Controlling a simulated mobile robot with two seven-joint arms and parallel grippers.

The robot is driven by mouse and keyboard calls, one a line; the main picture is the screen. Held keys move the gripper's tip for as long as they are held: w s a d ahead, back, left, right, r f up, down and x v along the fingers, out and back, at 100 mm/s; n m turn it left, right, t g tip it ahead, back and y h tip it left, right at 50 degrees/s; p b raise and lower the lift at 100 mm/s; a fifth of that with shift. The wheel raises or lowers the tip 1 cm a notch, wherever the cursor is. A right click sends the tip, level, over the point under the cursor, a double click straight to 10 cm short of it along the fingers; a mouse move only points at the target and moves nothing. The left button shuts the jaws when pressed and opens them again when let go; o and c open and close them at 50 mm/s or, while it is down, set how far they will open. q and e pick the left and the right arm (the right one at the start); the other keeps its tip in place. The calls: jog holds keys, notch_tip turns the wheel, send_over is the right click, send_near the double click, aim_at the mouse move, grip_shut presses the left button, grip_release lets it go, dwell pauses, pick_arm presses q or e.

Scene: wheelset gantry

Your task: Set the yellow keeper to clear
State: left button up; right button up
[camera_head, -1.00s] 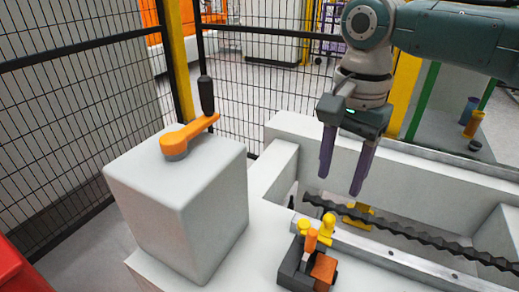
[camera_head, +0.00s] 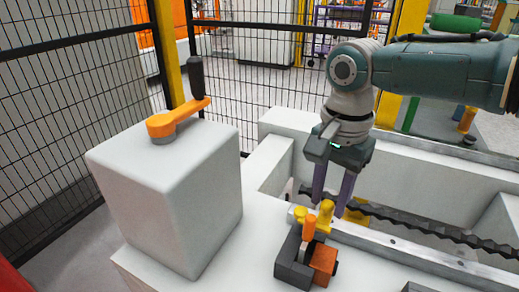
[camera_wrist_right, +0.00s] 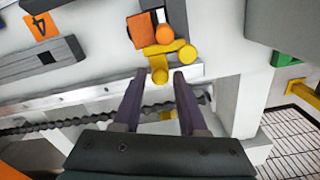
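The yellow keeper (camera_head: 325,213) stands at the back of a small dark grey block (camera_head: 293,262) on the white ledge. It has rounded yellow ends, and an orange-tipped peg (camera_head: 309,228) is close in front of it. My right gripper (camera_head: 331,207) points down just behind the keeper, its purple fingers apart. In the right wrist view the open fingers (camera_wrist_right: 158,78) reach towards the keeper (camera_wrist_right: 160,70), whose near knob shows in the gap between the tips. I cannot tell whether they touch it. My left gripper is not in view.
A dark toothed rack (camera_head: 425,228) runs along the trough behind the block. An orange block (camera_head: 323,259) adjoins the grey one. A white pedestal (camera_head: 170,195) with an orange crank lever (camera_head: 178,121) stands at left. Black mesh fencing (camera_head: 60,120) lies behind.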

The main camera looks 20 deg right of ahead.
grip_shut()
dwell(0.4)
